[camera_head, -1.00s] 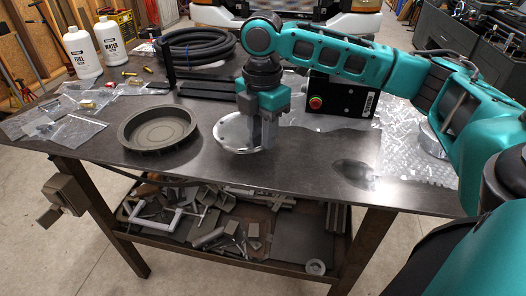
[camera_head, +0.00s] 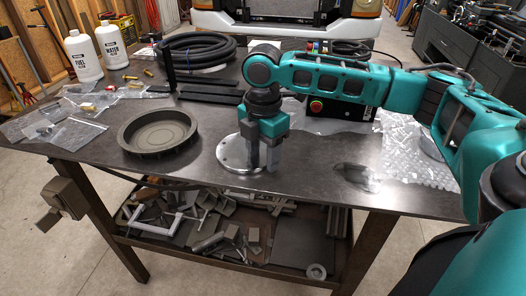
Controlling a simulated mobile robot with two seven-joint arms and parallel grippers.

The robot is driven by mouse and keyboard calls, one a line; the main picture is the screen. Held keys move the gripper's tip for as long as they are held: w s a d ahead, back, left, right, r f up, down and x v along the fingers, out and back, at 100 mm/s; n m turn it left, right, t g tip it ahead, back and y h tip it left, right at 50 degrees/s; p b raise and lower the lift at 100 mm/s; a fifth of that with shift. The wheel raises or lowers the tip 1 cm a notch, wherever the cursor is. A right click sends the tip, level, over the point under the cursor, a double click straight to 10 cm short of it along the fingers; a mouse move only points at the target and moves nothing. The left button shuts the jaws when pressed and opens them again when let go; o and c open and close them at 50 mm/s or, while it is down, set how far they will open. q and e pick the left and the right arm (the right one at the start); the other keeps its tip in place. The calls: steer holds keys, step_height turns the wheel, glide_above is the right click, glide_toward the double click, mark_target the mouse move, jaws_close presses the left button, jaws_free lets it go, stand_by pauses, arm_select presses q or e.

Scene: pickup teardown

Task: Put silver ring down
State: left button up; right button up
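The silver ring (camera_head: 232,154) is a flat, round metal disc with small holes near its rim. It lies flat on the dark metal table, right of the round dark pan (camera_head: 160,131). My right gripper (camera_head: 263,168) points straight down at the ring's right edge, its fingertips low by the tabletop. Its two fingers look spread, with a gap between them, and they hide part of the ring's right rim. My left gripper is not in view.
Two white bottles (camera_head: 112,46), bagged small parts (camera_head: 75,128) and a coiled black hose (camera_head: 196,49) are at the left and back. A black box with a red button (camera_head: 316,107) and bubble wrap (camera_head: 420,161) are right. The front strip of table (camera_head: 200,178) is clear.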

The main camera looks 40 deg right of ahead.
steer(key=shift+o, duration=0.3)
step_height(320, 180, up, 12)
steer(key=p, duration=0.2)
steer(key=shift+r, duration=0.15)
stand_by(0.6)
